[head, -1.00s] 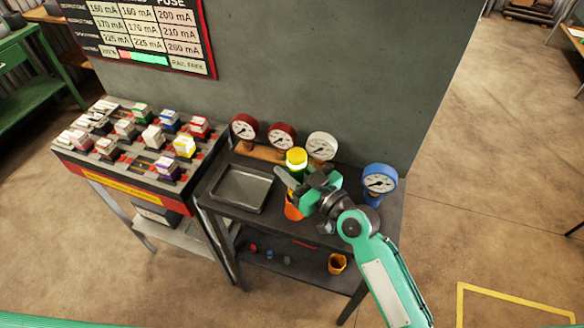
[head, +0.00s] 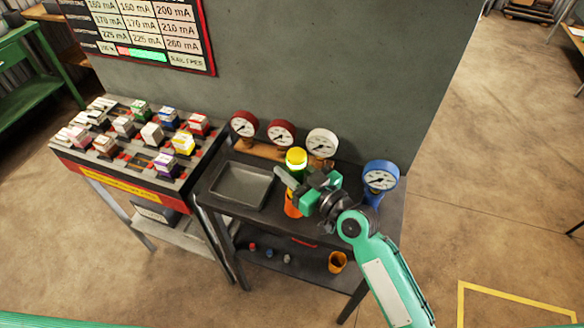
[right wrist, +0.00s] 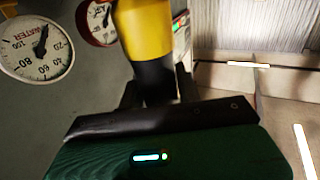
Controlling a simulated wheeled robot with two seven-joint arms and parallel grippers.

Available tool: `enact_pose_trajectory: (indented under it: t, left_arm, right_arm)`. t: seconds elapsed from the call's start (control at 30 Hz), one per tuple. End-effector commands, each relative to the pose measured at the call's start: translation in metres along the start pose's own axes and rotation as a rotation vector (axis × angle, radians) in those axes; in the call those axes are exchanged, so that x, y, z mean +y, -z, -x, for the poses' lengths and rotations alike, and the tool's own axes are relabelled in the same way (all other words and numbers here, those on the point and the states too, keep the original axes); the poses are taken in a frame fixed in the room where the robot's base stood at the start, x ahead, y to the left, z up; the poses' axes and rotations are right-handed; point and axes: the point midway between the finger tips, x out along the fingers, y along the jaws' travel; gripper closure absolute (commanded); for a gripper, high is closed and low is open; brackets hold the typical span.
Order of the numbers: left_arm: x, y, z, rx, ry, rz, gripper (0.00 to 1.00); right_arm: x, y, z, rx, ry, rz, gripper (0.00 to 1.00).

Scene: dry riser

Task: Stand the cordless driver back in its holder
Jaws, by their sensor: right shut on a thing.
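The cordless driver (head: 296,160) shows as an upright piece with a yellow top and a darker band, above the dark table. My right gripper (head: 294,184) is shut on it from the right. In the right wrist view the driver (right wrist: 146,35) is a yellow and black cylinder rising between the fingers. An orange part (head: 292,207) shows just below the fingers; I cannot tell whether it belongs to the driver or is a separate cup. An open orange cup (head: 338,262) stands on the lower shelf. My left gripper is not in view.
A grey tray (head: 241,187) lies left of the gripper. Red gauges (head: 243,124), (head: 281,133) and a white gauge (head: 322,143) stand behind; a blue gauge (head: 380,177) stands right. A bench with several coloured blocks (head: 152,134) adjoins on the left.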

Motion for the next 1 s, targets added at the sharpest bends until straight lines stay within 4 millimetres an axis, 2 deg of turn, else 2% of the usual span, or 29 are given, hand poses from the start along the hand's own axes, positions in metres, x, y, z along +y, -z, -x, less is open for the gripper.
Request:
enact_pose_trajectory:
  t: [0.87,0.9,1.0]
  left_arm:
    - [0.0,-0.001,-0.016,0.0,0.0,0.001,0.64]
    - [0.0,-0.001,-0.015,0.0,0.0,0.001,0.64]
    - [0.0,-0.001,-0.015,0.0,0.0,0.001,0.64]
  right_arm:
    - [0.0,-0.018,0.0,0.002,-0.001,0.001,0.93]
    - [0.0,-0.017,0.0,0.002,-0.001,0.001,0.6]
    - [0.0,-0.017,0.0,0.002,-0.001,0.001,0.41]
